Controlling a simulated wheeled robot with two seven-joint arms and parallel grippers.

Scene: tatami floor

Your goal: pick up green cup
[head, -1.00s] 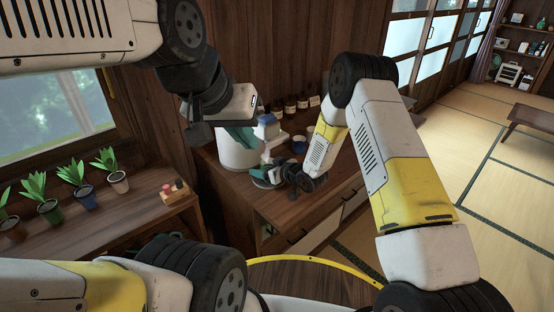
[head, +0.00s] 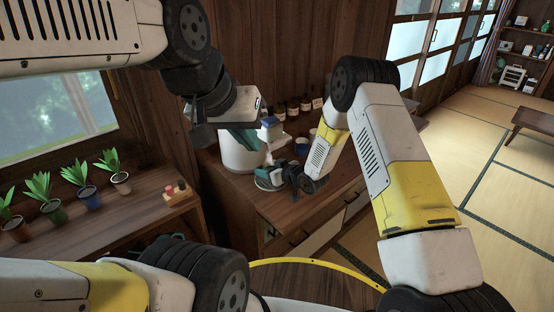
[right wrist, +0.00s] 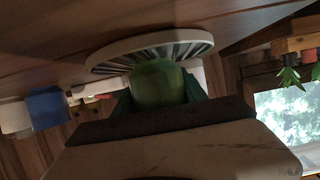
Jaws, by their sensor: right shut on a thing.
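The green cup (right wrist: 157,84) shows in the right wrist view between the teal fingers of my right gripper (right wrist: 158,92). A pale saucer with a dark striped pattern (right wrist: 112,57) is right by the cup there. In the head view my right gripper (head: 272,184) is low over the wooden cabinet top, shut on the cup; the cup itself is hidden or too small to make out. My left gripper (head: 243,139) is higher, in front of a white container (head: 239,159); its fingers are partly hidden, so I cannot tell whether it is open.
A blue and white object (head: 270,132) stands close beside both grippers. Several dark bottles (head: 304,105) line the wall, with a blue cup (head: 302,144) nearer. Potted plants (head: 84,185) stand on the left shelf by the window. The cabinet front (head: 330,217) drops to open tatami floor.

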